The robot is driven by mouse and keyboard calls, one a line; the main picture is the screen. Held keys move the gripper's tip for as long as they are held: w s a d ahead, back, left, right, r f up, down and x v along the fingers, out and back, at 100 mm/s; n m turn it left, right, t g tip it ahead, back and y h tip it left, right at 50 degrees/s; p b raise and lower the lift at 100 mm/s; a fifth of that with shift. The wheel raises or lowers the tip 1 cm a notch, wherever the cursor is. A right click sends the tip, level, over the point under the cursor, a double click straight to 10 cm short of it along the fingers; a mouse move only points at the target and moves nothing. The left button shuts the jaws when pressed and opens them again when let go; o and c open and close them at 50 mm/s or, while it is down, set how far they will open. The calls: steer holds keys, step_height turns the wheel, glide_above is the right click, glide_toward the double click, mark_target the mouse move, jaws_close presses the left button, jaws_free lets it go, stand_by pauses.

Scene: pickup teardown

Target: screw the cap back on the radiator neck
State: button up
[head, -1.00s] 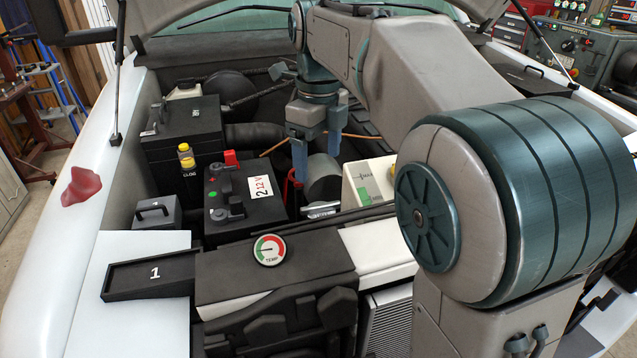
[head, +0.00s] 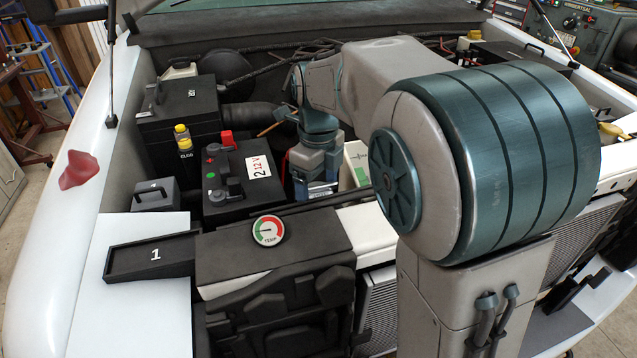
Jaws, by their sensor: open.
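I cannot make out the cap or the radiator neck in the head view. My gripper (head: 315,184) points down into the engine bay, just right of the black 12 V battery, and is open. Its left finger shows; its right finger and the space between the fingers are hard to see. A small silver labelled part (head: 322,190) shows at the fingertips; I cannot tell whether they touch it. The white coolant tank (head: 357,163) with a green level mark is just right of the gripper, partly covered by my arm.
The 12 V battery (head: 240,183) with a red terminal cover stands close left of the gripper. A black tray marked 1 (head: 150,257) and a round TEMP gauge (head: 268,230) are on the front ledge. A black box (head: 182,115) stands at the back left.

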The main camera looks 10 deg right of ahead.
steer(key=c, duration=1.2)
steer(key=shift+r+m+p, duration=0.25)
steer(key=shift+m+p, duration=0.75)
steer(key=shift+m, duration=0.2)
steer(key=shift+c, duration=0.2)
steer(key=m+p, duration=0.3)
steer(key=m, duration=0.1)
steer(key=shift+m, duration=0.3)
steer(key=shift+a+f+b, duration=0.1)
steer(key=shift+f+b, duration=0.25)
steer(key=shift+m, duration=0.3)
steer(key=shift+s+f+m, duration=0.1)
steer(key=shift+m, duration=0.5)
steer(key=shift+m, duration=0.3)
